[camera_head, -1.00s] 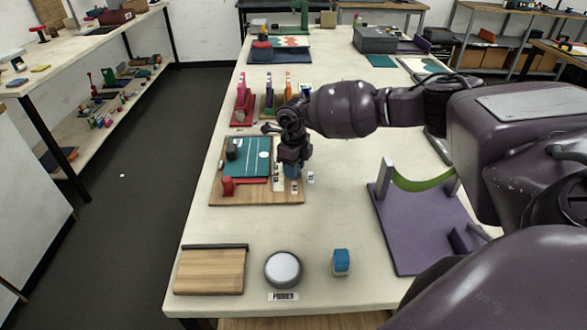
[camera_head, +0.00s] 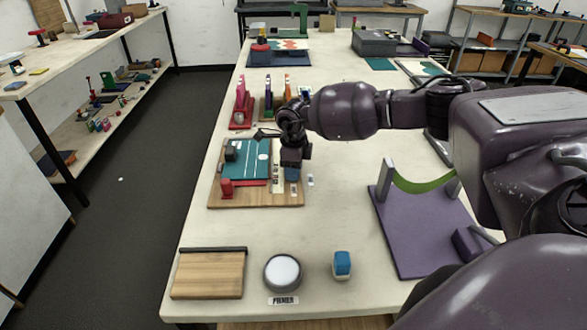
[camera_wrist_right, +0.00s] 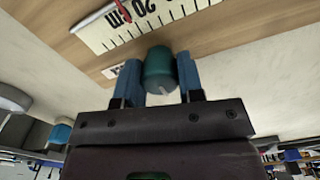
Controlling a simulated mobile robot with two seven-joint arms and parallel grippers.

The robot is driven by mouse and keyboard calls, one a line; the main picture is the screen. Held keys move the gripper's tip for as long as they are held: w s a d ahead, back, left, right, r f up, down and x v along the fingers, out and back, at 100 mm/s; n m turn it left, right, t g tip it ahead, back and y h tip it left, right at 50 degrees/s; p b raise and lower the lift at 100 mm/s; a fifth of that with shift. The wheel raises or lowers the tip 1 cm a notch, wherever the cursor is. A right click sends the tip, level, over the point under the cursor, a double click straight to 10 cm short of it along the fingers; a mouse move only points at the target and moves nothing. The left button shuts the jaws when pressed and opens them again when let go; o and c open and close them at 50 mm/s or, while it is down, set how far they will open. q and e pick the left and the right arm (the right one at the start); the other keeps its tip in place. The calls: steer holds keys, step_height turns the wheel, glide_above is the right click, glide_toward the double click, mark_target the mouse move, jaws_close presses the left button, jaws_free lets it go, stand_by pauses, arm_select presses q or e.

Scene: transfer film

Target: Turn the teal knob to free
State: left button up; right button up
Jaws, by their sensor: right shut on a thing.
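The teal knob (camera_wrist_right: 159,72) sits at the edge of a wooden board, beside a scale strip, in the right wrist view. It carries a pale pointer line on its face. My right gripper (camera_wrist_right: 160,80) has its two blue fingers on either side of the knob and is shut on it. In the head view my right gripper (camera_head: 292,172) reaches down at the right edge of the board (camera_head: 285,199), and the knob is hidden behind it. The board holds a teal panel with white lines (camera_head: 250,160) and a red block with a bar (camera_head: 228,188). My left gripper is not in view.
Nearer me are a wooden block board (camera_head: 208,275), a round white-topped button (camera_head: 283,272) and a blue-and-white block (camera_head: 342,264). A purple stand with a green strap (camera_head: 415,235) is at right. Colored holders (camera_head: 243,105) stand behind.

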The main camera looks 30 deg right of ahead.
steer(key=o, duration=0.9)
step_height(320, 180, up, 11)
steer(key=shift+f, duration=0.1)
